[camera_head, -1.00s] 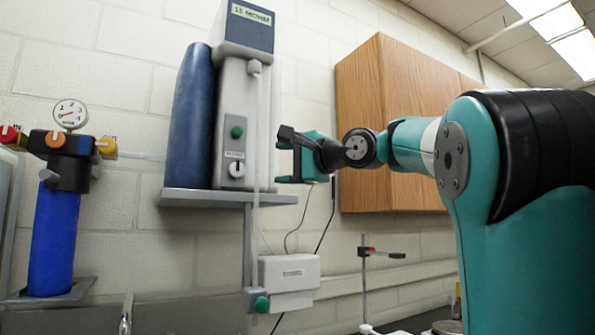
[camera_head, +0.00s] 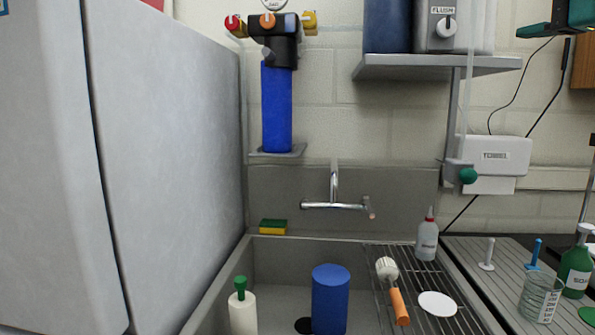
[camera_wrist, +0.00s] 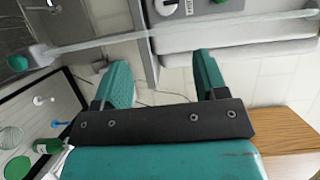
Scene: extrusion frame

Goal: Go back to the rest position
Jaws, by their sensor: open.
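My gripper (camera_wrist: 160,85) is open and empty in the wrist view, with its two teal fingers spread apart and bare wall between them. In the head view only a small teal and black part of it shows at the top right edge (camera_head: 560,26), in front of the wall near the grey shelf. It touches nothing that I can see. The rest of my arm is out of the head view.
A sink (camera_head: 262,262) holds a blue cylinder (camera_head: 330,300), with a wire rack (camera_head: 440,290) at its right. A large grey cabinet (camera_head: 165,130) fills the left. A shelf (camera_head: 430,68) carries the flush unit. A wooden cabinet (camera_wrist: 275,130) shows in the wrist view.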

